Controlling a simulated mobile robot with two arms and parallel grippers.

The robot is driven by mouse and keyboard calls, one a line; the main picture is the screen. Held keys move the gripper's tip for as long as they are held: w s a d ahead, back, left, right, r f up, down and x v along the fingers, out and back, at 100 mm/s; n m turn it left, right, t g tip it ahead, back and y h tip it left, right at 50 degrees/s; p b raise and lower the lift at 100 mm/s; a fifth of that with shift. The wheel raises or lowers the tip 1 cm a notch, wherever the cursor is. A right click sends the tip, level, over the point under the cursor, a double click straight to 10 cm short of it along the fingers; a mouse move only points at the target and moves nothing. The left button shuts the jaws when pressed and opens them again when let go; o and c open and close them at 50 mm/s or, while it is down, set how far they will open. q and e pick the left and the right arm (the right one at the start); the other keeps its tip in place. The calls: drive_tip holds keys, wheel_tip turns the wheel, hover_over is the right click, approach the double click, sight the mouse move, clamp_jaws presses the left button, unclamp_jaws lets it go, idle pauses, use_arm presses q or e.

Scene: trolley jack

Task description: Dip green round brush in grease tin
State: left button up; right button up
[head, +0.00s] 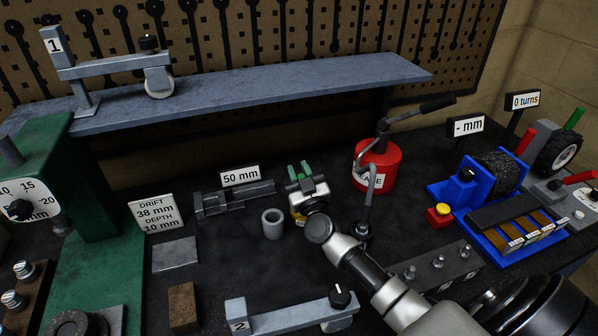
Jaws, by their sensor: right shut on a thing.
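My right gripper (300,176) is beyond the middle of the bench, at the end of the arm that comes in from the lower right. Two small upright green pieces (306,169) show at its far end. I cannot tell whether they are the green round brush or part of the gripper. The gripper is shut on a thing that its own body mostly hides. A yellow thing (297,217) shows partly beneath the gripper; I cannot tell whether it is the grease tin. My left gripper is out of view.
A red can (391,171) with a partly hidden label and a pump lever stands to the right. A grey ring (272,224) stands close left of the gripper. A "50 mm" sign (240,176) stands behind. A grey shelf (250,91) spans the back.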

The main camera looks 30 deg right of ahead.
drive_tip(key=shift+f+b, duration=0.45)
drive_tip(key=shift+f, duration=0.2)
idle(0.9)
wheel_tip(320, 180, up, 7)
drive_tip(key=p, duration=0.8)
drive_tip(key=shift+s+f, duration=0.1)
idle(0.9)
